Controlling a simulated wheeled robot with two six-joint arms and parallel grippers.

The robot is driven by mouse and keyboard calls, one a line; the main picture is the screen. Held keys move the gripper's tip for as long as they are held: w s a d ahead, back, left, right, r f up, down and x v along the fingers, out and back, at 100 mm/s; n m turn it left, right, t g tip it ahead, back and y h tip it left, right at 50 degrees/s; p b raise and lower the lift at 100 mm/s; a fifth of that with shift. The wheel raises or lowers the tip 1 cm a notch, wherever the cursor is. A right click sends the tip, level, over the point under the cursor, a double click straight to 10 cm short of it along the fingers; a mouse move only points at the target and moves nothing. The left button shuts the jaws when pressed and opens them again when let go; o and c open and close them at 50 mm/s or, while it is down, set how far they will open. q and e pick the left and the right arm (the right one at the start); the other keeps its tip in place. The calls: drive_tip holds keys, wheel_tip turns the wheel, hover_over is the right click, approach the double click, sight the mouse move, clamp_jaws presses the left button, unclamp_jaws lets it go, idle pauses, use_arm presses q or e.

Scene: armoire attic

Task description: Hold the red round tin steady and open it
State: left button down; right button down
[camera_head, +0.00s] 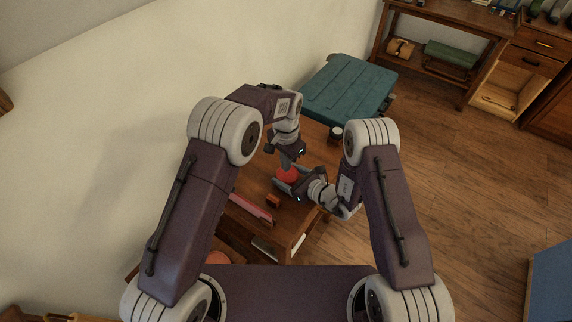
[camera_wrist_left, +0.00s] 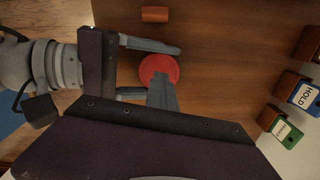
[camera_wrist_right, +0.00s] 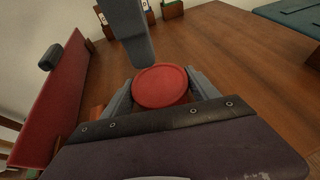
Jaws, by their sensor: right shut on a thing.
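The red round tin (camera_head: 287,175) stands on the wooden tabletop, with its flat top showing in the left wrist view (camera_wrist_left: 158,69) and the right wrist view (camera_wrist_right: 160,86). My right gripper (camera_head: 283,183) is shut on the tin, one finger on each side of it. My left gripper (camera_wrist_left: 161,80) comes down from above. Its fingers look pressed together and empty, with the tips at the tin's edge; I cannot tell whether they touch it. The tin's lower side is mostly hidden by the right fingers.
A small orange-brown block (camera_wrist_left: 155,14) lies near the tin. A long red piece (camera_wrist_right: 50,100) stands along one side. Blue "HOLD" (camera_wrist_left: 304,95) and green (camera_wrist_left: 286,132) tags stand at another edge. A dark jar (camera_head: 336,134) and a teal case (camera_head: 350,88) are beyond.

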sight(286, 175)
idle(0.3)
use_arm(q)
drive_tip(key=c, duration=1.7)
unclamp_jaws()
wheel_tip(286, 175, up, 12)
use_arm(e)
drive_tip(key=shift+c, duration=0.7)
unclamp_jaws()
